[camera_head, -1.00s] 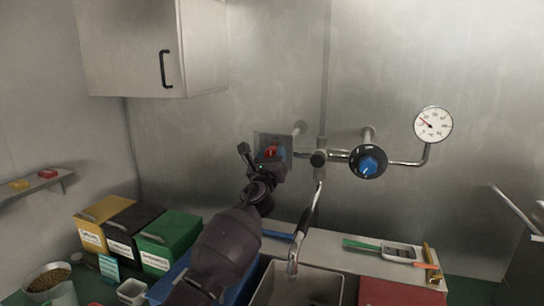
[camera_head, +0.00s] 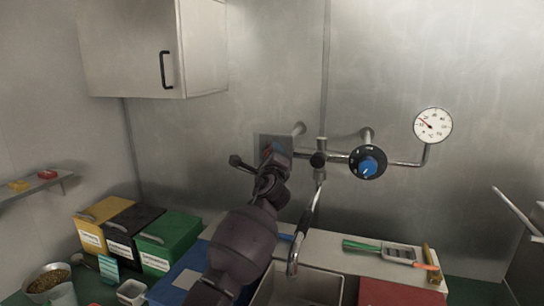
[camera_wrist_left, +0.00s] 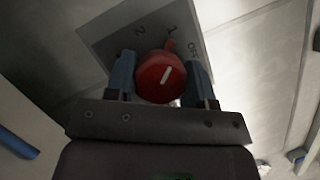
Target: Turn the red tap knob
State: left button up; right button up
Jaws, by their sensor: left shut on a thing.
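The red tap knob (camera_wrist_left: 160,77) sits on a grey plate (camera_wrist_left: 106,35) on the wall, marked 2, 1 and OFF. Its white line and its red tab point up and slightly right in the left wrist view, roughly toward the 1. My left gripper (camera_wrist_left: 161,77) is shut on the knob, with one blue finger on each side of it. In the head view the left gripper (camera_head: 277,152) reaches the plate left of the pipes and hides most of the knob. My right gripper is not in view.
A black and blue knob (camera_head: 368,162) and a pressure gauge (camera_head: 433,125) are to the right on the pipework. The faucet (camera_head: 306,225) hangs over the sink (camera_head: 315,285), close beside my arm. Yellow, black and green bins (camera_head: 170,238) stand at left.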

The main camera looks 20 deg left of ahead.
pick_arm(q)
jog(key=n+g, duration=0.1)
jog(key=n, duration=0.2)
jog(key=n+g, duration=0.1)
jog(key=n, duration=0.2)
jog(key=shift+n+g, duration=0.8)
jog(key=shift+n, duration=0.9)
jog(key=o, duration=0.9)
